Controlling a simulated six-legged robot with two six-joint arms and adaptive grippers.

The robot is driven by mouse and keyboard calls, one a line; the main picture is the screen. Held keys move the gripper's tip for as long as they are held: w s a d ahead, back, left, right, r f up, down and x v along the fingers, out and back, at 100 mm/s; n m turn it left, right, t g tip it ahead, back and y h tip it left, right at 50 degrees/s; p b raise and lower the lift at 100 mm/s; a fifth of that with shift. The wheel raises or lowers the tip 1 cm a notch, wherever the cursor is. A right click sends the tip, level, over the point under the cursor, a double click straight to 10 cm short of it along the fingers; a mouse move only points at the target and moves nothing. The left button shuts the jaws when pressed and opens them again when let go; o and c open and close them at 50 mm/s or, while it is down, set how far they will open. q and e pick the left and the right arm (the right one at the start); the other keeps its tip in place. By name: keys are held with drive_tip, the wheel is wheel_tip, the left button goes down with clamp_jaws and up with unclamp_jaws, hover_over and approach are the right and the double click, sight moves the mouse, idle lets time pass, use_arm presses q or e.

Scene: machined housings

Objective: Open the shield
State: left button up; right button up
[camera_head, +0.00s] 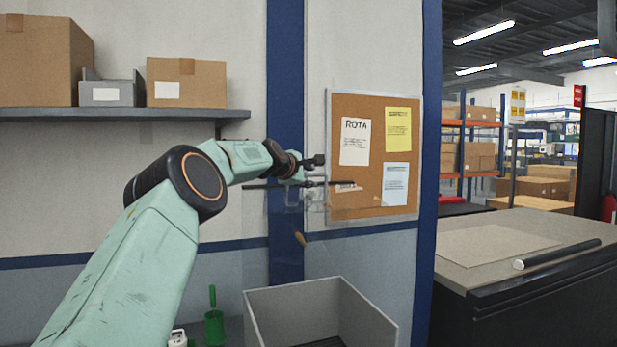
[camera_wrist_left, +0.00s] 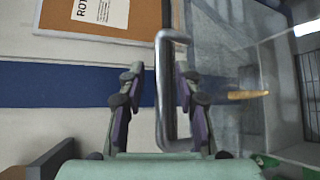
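The shield (camera_head: 270,225) is a clear, see-through panel, faint in the head view, above and behind a grey open-topped bin. In the wrist view the clear shield (camera_wrist_left: 285,85) fills the right side. A grey metal bar handle (camera_wrist_left: 162,95) stands upright in the middle of the wrist view. My left gripper (camera_head: 318,172) is at the shield's upper right in the head view. In the wrist view the left gripper (camera_wrist_left: 160,85) has its fingers apart on either side of the handle, with a gap showing on the left. My right gripper is not in view.
The grey bin (camera_head: 372,312) stands below. A small tan object (camera_head: 300,238) shows near the shield, also in the wrist view (camera_wrist_left: 248,95). A corkboard (camera_head: 350,110) hangs behind. A shelf (camera_head: 120,114) holds boxes at left. A bench (camera_head: 490,240) with a dark rod stands at right.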

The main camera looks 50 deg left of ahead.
sight(296, 198)
use_arm(q)
drive_tip(key=shift+s, duration=0.3)
drive_tip(key=shift+v, duration=3.4)
drive_tip(key=shift+d, duration=0.1)
